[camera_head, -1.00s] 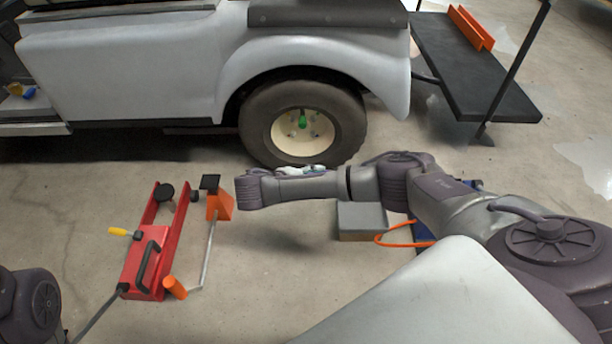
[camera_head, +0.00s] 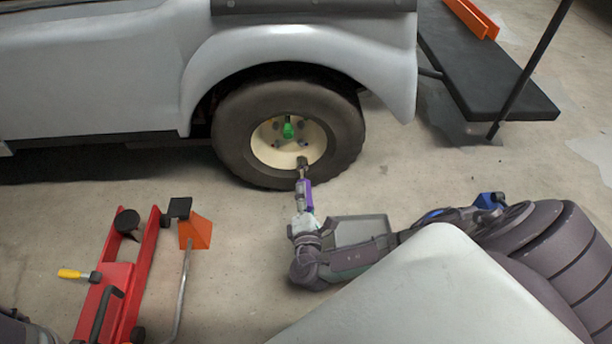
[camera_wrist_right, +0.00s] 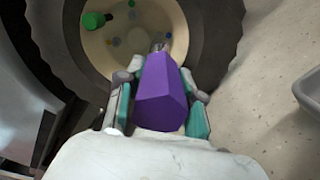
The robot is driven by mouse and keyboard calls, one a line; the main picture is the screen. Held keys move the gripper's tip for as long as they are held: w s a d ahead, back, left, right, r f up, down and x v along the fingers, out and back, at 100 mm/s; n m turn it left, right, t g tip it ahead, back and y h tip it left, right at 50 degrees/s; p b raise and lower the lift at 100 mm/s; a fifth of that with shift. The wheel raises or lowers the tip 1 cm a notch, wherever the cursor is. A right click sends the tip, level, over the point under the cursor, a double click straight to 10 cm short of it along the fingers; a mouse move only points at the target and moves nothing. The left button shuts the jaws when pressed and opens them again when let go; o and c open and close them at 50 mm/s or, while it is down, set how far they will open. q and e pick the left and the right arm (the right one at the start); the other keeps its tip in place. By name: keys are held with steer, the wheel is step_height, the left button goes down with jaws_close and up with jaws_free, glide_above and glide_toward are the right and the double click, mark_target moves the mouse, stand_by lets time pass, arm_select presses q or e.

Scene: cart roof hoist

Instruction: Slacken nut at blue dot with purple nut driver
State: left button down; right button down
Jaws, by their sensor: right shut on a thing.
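My right gripper (camera_head: 303,212) is shut on the purple nut driver (camera_head: 305,193), which also fills the middle of the right wrist view (camera_wrist_right: 162,95). The driver points up toward the lower part of the cart wheel's cream hub (camera_head: 262,150); its metal tip (camera_head: 302,163) overlaps the lower hub in the picture. I cannot tell whether the tip sits on a nut. My left gripper is out of view.
The black tyre (camera_head: 232,140) stands on the floor under the grey cart body (camera_head: 110,85). A red floor jack (camera_head: 146,255) and an orange stand (camera_head: 196,232) are at left. A grey tray (camera_head: 361,230) lies by my right arm. A black platform (camera_head: 480,75) is at right.

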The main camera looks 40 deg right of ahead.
mark_target(302, 161)
steer(key=shift+r, duration=0.1)
steer(key=shift+s, duration=0.1)
steer(key=shift+s+p, duration=0.1)
steer(key=shift+p, duration=0.2)
steer(key=shift+w+d, duration=0.1)
steer(key=shift+w, duration=0.2)
steer(key=shift+b+x, duration=0.65)
steer(key=shift+x, duration=1.4)
